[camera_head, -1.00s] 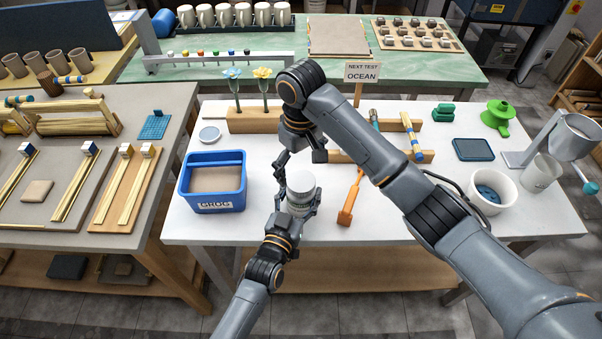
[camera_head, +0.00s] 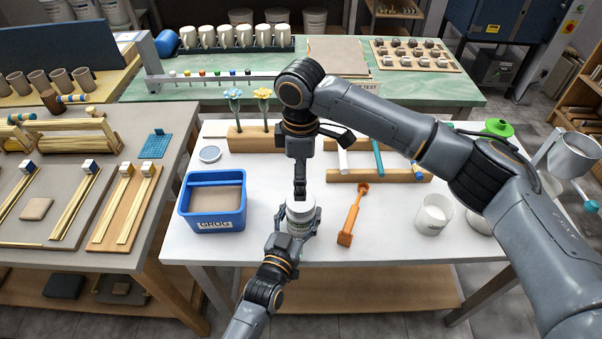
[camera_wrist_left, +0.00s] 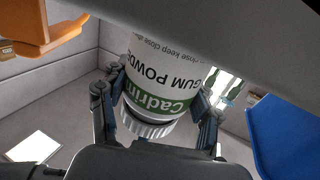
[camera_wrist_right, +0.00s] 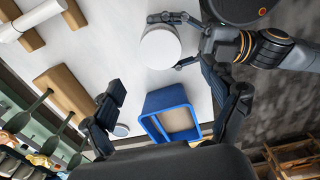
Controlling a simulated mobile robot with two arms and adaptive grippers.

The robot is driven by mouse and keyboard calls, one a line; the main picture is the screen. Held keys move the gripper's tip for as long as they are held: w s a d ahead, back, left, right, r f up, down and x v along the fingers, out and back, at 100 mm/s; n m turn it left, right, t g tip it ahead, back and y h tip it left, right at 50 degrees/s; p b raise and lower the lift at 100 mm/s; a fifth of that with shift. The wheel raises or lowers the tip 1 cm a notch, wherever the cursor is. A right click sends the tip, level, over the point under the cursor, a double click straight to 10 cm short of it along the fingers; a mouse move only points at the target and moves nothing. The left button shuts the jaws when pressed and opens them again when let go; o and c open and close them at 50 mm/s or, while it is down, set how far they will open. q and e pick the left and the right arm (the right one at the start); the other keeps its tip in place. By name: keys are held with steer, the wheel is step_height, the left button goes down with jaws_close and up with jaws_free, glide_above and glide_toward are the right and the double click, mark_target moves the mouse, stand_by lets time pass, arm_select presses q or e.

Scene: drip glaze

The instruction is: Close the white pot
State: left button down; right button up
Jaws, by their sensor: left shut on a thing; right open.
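The white pot (camera_head: 301,216), with a green and white gum powder label (camera_wrist_left: 160,80), stands near the front of the white table. My left gripper (camera_head: 296,226) is shut around its side. A ribbed white lid (camera_wrist_left: 145,125) sits on the pot; its flat round top (camera_wrist_right: 160,47) shows in the right wrist view. I cannot tell whether it is fully tightened. My right gripper (camera_head: 300,192) points down just above the lid, and its fingers are apart and empty in the right wrist view (camera_wrist_right: 178,95).
A blue GROG bin (camera_head: 213,222) stands close left of the pot. An orange tool (camera_head: 352,215) lies to the right, with a white cup (camera_head: 434,216) farther right. A small round disc (camera_head: 209,154) lies behind the bin. A wooden flower holder (camera_head: 250,139) stands at the back.

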mark_target(301, 215)
stand_by(0.3)
steer(key=shift+f, duration=4)
steer(key=c, duration=1.2)
steer(key=o, duration=1.4)
steer(key=shift+r, duration=0.1)
